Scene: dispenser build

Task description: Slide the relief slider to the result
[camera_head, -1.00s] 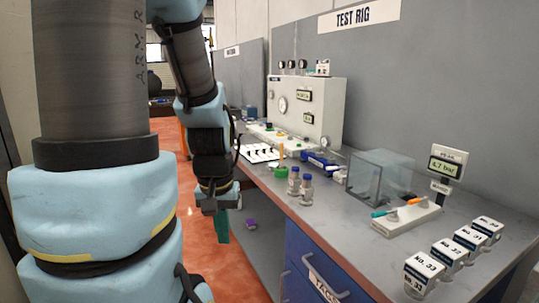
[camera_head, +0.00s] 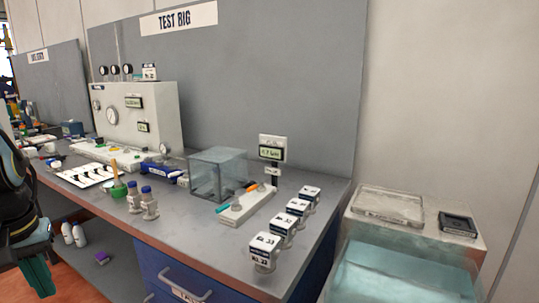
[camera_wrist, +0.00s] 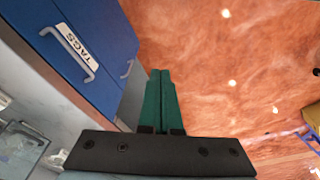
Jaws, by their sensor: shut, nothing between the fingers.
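On the test rig bench, a white base strip (camera_head: 238,219) carries a grey knob, an orange part (camera_head: 252,186) and a teal part (camera_head: 223,207). A small post display (camera_head: 271,151) with a green readout stands just behind it. I cannot make out for certain which part is the relief slider. My gripper (camera_head: 38,278) hangs low at the left edge, off the front of the bench and well apart from the strip. In the wrist view its green fingers (camera_wrist: 160,73) are together and empty, pointing over the orange floor.
A clear box (camera_head: 218,172) stands behind the strip. Several white labelled blocks (camera_head: 282,229) line the bench's right end. Two blue-capped bottles (camera_head: 141,200) stand left of the strip. A blue drawer unit (camera_head: 185,275) is below. A teal-sided tank (camera_head: 400,270) stands at right.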

